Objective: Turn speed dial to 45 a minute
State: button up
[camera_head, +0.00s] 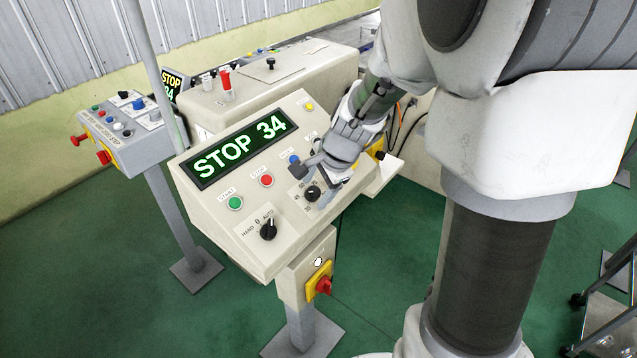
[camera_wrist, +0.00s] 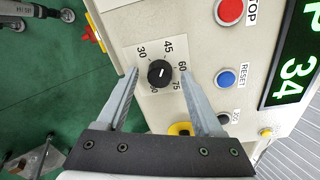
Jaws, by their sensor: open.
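The speed dial (camera_wrist: 159,73) is a round black knob on a white scale plate, with 30, 45, 60 and 75 legible around it. A small white mark shows on the knob, but I cannot tell exactly which number it points to. The dial also shows in the head view (camera_head: 312,193) on the sloping cream panel. My gripper (camera_wrist: 160,74) is open, with one finger on each side of the dial. A gap shows between each finger and the knob. In the head view my gripper (camera_head: 318,182) partly covers the scale plate.
The panel's green display (camera_head: 241,148) reads STOP 34. Near the dial are a red stop button (camera_head: 266,180), a green start button (camera_head: 235,203), a blue reset button (camera_wrist: 226,79) and a hand/auto selector (camera_head: 268,230). A red-and-yellow switch (camera_head: 323,285) sits below the panel.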

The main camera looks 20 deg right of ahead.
jog(key=p+v, duration=0.2)
jog(key=v, duration=1.5)
jog(key=shift+r, duration=0.15)
jog(key=shift+s, duration=0.15)
jog(key=s+a+n+t+h, duration=0.1)
jog(key=s+a+n+h, duration=0.1)
jog(key=s+n, duration=1.2)
jog(key=shift+a+r+n, duration=0.15)
jog(key=shift+a+n, duration=0.25)
jog(key=shift+a, duration=0.05)
jog(key=shift+s, duration=0.1)
